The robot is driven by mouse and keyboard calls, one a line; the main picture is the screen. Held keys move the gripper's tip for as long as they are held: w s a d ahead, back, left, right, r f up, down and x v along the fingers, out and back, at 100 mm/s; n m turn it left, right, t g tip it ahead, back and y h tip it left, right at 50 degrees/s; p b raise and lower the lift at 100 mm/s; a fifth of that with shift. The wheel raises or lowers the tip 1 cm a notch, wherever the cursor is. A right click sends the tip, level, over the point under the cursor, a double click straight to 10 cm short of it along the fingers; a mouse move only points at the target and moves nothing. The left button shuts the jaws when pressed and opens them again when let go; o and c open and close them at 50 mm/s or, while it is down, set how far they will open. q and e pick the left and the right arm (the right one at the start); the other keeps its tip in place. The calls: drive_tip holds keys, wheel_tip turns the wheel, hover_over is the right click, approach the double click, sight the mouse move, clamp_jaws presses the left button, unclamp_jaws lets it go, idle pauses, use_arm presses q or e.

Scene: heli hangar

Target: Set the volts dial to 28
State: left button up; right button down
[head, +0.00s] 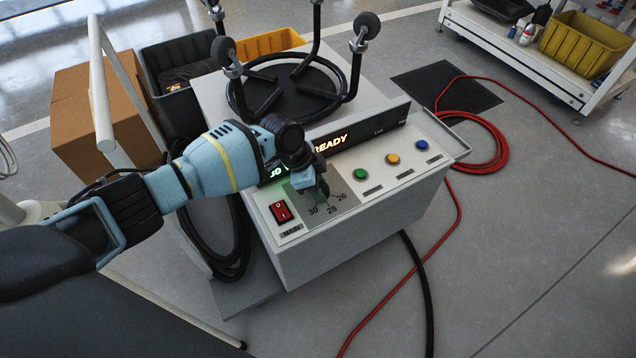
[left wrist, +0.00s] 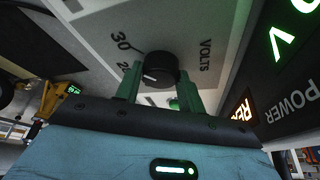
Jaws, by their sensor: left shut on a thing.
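The volts dial (left wrist: 162,67) is a round black knob with a white pointer mark, in the left wrist view. The pointer points down-left, below the printed 30; the number it meets is partly hidden. In the head view the dial is hidden behind my left gripper (head: 318,195), with 30, 28 and 26 printed around its plate (head: 341,203). The left gripper (left wrist: 160,88) is shut on the dial, one green finger on each side. The lit display (head: 330,145) shows READY and a green reading, apparently 30 V, partly covered by my gripper. My right gripper is out of view.
The grey power cart (head: 330,250) has a red main switch (head: 281,211) left of the dial and green (head: 361,174), yellow (head: 392,159) and blue (head: 422,145) buttons to the right. A white handle (head: 101,90) stands at left. Red cable (head: 470,150) lies on the floor.

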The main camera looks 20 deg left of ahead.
use_arm(q)
drive_tip(key=n+t+p, duration=0.1)
drive_tip(key=n+p, duration=0.1)
drive_tip(key=p, duration=0.1)
drive_tip(key=n+y+p, duration=0.1)
drive_tip(key=n+p, duration=0.2)
drive_tip(key=shift+s+d+r+n+t, duration=0.2)
drive_tip(key=shift+n+t, duration=0.1)
drive_tip(key=shift+t, duration=0.1)
drive_tip(key=shift+n+y+p, duration=0.4)
drive_tip(key=shift+n+p, duration=0.3)
drive_tip(key=shift+p, duration=0.05)
drive_tip(key=shift+f+n+p, duration=0.15)
drive_tip(key=shift+n+p, duration=0.4)
drive_tip(key=shift+n, duration=0.15)
drive_tip(key=shift+n+t+y, duration=0.3)
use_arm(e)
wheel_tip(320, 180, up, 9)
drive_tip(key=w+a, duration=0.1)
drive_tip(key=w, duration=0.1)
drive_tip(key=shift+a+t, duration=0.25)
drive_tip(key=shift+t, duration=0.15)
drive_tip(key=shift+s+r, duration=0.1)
use_arm(q)
drive_tip(key=o, duration=1)
drive_tip(key=shift+c, duration=0.2)
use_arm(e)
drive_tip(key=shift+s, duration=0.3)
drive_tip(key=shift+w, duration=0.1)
